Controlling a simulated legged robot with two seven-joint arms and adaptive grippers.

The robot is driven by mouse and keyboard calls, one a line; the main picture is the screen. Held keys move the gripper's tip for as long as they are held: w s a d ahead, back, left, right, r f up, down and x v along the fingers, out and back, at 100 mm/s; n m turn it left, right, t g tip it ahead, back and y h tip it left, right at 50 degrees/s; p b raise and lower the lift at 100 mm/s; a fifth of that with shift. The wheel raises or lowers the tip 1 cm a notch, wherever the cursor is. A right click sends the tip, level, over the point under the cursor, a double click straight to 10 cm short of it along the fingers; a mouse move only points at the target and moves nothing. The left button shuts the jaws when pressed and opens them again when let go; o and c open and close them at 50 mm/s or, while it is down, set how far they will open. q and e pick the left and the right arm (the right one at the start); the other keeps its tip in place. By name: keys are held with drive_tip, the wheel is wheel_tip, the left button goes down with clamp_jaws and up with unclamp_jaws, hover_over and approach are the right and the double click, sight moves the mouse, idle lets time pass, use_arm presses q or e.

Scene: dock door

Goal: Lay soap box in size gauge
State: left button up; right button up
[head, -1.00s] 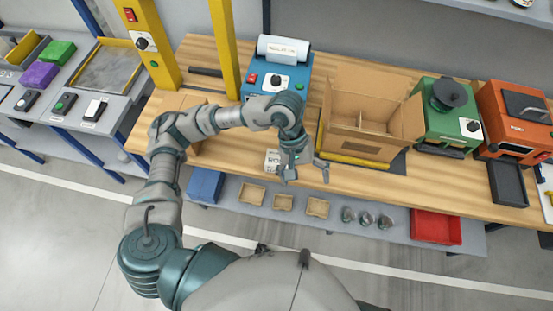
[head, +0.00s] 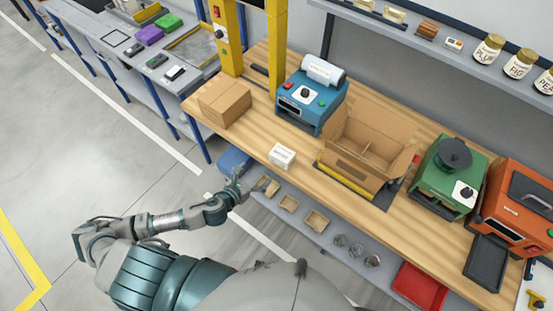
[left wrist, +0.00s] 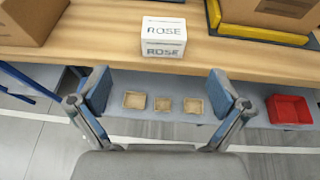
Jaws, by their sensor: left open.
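A small white box marked ROSE (head: 282,156), which looks like the soap box, stands on the wooden bench (head: 330,200) near its front edge. It also shows in the left wrist view (left wrist: 163,37), upright beyond the fingers. My left gripper (head: 236,187) is in front of the bench edge, clear of the box. In the left wrist view its two blue-padded fingers (left wrist: 158,92) are wide apart with nothing between them. I cannot tell for sure which thing is the size gauge. My right gripper is not in view.
Yellow posts (head: 277,60) rise at the back. Small trays (head: 289,203) and a red tray (head: 418,287) lie on the shelf below.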

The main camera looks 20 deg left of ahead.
use_arm(q)
approach(282, 153)
drive_tip(key=x, duration=0.4)
drive_tip(key=shift+w+d+r+p, duration=0.1)
drive_tip(key=shift+d+r+p, duration=0.2)
drive_tip(key=shift+d+p, duration=0.1)
drive_tip(key=w+f, duration=0.2)
drive_tip(key=w, duration=0.1)
drive_tip(key=w+f, duration=0.1)
drive_tip(key=shift+w+d, duration=0.2)
drive_tip(key=shift+w, duration=0.2)
drive_tip(key=shift+w+d+f, duration=0.15)
drive_tip(key=shift+w+d, duration=0.1)
drive_tip(key=shift+w, duration=0.05)
drive_tip(key=shift+s+d, duration=0.1)
drive_tip(key=shift+d, duration=0.05)
drive_tip(key=c, duration=0.5)
drive_tip(key=shift+a, duration=0.2)
drive_tip(key=c, duration=0.8)
